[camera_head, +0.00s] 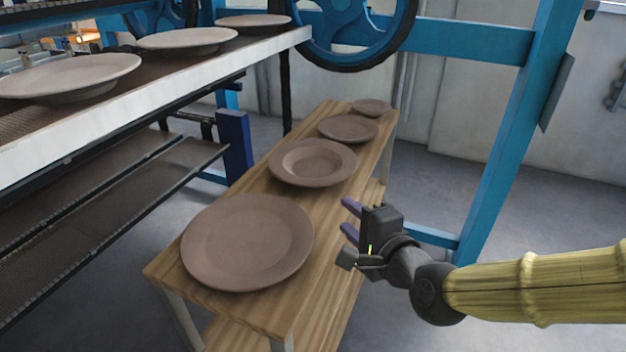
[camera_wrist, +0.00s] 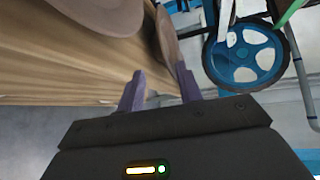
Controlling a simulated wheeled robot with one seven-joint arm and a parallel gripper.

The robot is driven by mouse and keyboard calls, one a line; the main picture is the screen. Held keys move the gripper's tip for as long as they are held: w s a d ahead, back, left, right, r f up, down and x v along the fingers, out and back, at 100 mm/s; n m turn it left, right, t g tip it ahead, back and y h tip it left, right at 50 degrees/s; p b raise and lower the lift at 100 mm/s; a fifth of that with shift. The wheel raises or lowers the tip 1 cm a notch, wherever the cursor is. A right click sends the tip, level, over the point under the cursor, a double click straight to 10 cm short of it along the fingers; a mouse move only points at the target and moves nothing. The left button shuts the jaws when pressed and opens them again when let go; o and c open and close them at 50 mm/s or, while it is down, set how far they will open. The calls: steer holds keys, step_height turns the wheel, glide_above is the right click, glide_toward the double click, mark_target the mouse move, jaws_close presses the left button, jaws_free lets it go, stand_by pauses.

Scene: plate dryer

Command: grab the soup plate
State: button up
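The soup plate (camera_head: 312,162) is brown, with a wide rim and a sunken middle. It lies second from the front in a row of plates on the wooden table (camera_head: 170,272) in the head view. My gripper (camera_head: 350,219) is to its lower right, by the table's right edge, with its purple fingers pointing left. The fingers are apart and hold nothing. In the wrist view my gripper (camera_wrist: 160,92) is open, and a brown plate edge (camera_wrist: 166,35) shows beyond the fingers. I cannot tell which plate that is.
A large flat plate (camera_head: 247,242) lies in front of the soup plate. A medium plate (camera_head: 347,128) and a small plate (camera_head: 371,107) lie behind it. At left, a dryer conveyor (camera_head: 150,108) carries pale plates. A blue frame post (camera_head: 515,130) stands at right.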

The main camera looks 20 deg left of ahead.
steer(key=shift+a+r, duration=0.1)
steer(key=shift+r, duration=0.05)
steer(key=p+x, duration=0.4)
steer(key=p, duration=0.4)
steer(key=shift+w+a+p, duration=0.25)
steer(key=shift+a+p, duration=0.05)
steer(key=shift+p, duration=0.05)
steer(key=shift+p+x, duration=0.8)
steer(key=shift+p, duration=0.45)
steer(key=shift+w+a+p, duration=0.3)
steer(key=shift+w+p, duration=0.05)
steer(key=shift+p, duration=0.4)
steer(key=x, duration=0.2)
steer(key=b+x, duration=0.1)
steer(key=x, duration=0.1)
steer(key=shift+w+f, duration=0.1)
steer(key=shift+f, duration=0.35)
steer(key=shift+w+a, duration=0.2)
steer(key=shift+a, duration=0.05)
